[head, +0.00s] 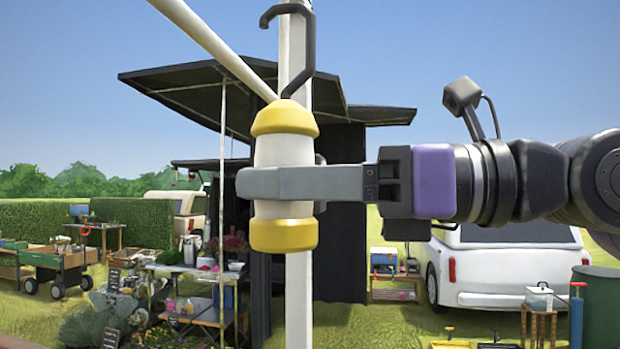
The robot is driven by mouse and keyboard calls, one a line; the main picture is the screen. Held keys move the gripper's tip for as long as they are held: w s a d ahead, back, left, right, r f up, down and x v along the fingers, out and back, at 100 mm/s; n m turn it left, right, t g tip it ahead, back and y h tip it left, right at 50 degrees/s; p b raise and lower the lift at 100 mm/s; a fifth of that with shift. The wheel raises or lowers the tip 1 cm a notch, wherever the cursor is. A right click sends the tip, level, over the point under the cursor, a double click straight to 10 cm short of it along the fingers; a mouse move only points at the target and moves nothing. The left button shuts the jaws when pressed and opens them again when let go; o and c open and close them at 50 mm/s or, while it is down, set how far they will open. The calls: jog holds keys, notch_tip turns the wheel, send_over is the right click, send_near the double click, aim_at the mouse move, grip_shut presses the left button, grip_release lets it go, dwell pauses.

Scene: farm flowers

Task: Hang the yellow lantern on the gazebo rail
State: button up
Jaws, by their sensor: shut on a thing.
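The yellow lantern (284,233) has yellow ends, a pale middle and a dark hook (304,45) on top. It is upright in the middle of the head view. My gripper (270,183) comes in from the right and is shut around the lantern's pale middle. A white diagonal rail (215,45) runs from the upper left down to a white upright post (297,300) behind the lantern. The hook's curved top overlaps the post in the picture. I cannot tell whether the hook touches the rail or post.
A black canopy stall (340,215) stands behind the post. A table with plants and goods (195,272) is at the left, with a green cart (65,258) beyond it. A white van (500,265) is parked at the right. Open sky surrounds the upper rail.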

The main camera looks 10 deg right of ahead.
aim_at(254, 218)
jog(key=a+f+b, duration=0.1)
jog(key=w+a+f+b, duration=0.1)
jog(key=a, duration=0.1)
jog(key=a+f+b, duration=0.1)
jog(key=a, duration=0.1)
jog(key=shift+w, duration=0.4)
dwell(0.5)
jog(key=shift+f+b, duration=0.35)
jog(key=shift+b, duration=0.3)
dwell(1.6)
jog(key=o, duration=1.6)
jog(key=f+b+v, duration=0.1)
jog(key=b+v, duration=0.2)
jog(key=v, duration=1.1)
jog(key=shift+f, duration=0.2)
dwell(1.1)
